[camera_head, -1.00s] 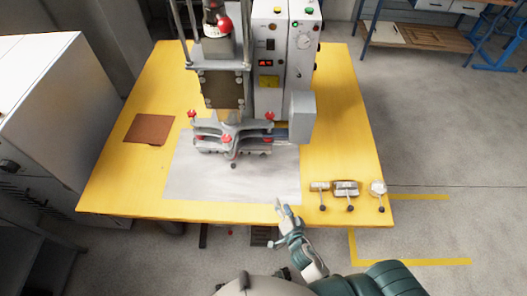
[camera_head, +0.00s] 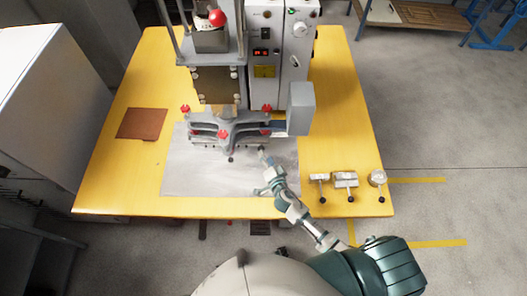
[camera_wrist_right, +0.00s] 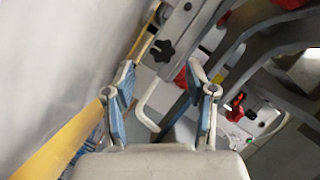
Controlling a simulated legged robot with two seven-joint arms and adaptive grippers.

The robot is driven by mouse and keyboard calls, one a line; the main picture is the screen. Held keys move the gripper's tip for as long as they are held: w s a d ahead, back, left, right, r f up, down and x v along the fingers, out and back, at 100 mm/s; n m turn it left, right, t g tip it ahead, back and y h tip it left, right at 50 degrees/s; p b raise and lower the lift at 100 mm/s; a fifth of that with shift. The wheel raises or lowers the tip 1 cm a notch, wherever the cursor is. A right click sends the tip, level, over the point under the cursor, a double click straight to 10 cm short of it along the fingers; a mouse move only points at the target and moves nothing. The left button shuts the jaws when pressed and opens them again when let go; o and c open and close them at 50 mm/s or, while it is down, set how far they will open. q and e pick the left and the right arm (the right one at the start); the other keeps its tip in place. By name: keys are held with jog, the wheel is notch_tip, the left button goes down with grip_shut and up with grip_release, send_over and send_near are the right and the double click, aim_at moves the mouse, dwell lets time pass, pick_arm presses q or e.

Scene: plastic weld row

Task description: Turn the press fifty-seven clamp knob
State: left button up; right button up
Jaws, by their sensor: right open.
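The press (camera_head: 218,85) stands on the yellow table, with a grey clamp fixture (camera_head: 235,121) low at its front. Red star knobs sit on the fixture, one at the front (camera_head: 222,134), one at left (camera_head: 185,108) and one at right (camera_head: 267,108). I cannot tell which knob is number fifty-seven. My right gripper (camera_head: 264,154) is just in front of the fixture's right side, apart from the front red knob. In the right wrist view its fingers (camera_wrist_right: 162,75) are spread and empty, with a black star knob (camera_wrist_right: 160,50) beyond them and a red knob (camera_wrist_right: 235,104) to the right. My left gripper is out of view.
A grey plate (camera_head: 200,180) lies under the fixture. A grey box (camera_head: 301,108) juts out right of the fixture. Small metal parts (camera_head: 345,180) stand at the table's right front. A brown square (camera_head: 142,123) lies at left.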

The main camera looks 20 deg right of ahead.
aim_at(261, 148)
jog(key=shift+a+x, duration=0.15)
jog(key=shift+x, duration=0.85)
jog(key=shift+a+x, duration=0.1)
jog(key=shift+x, duration=0.85)
jog(key=shift+r, duration=0.1)
jog(key=shift+d, duration=0.15)
grip_shut()
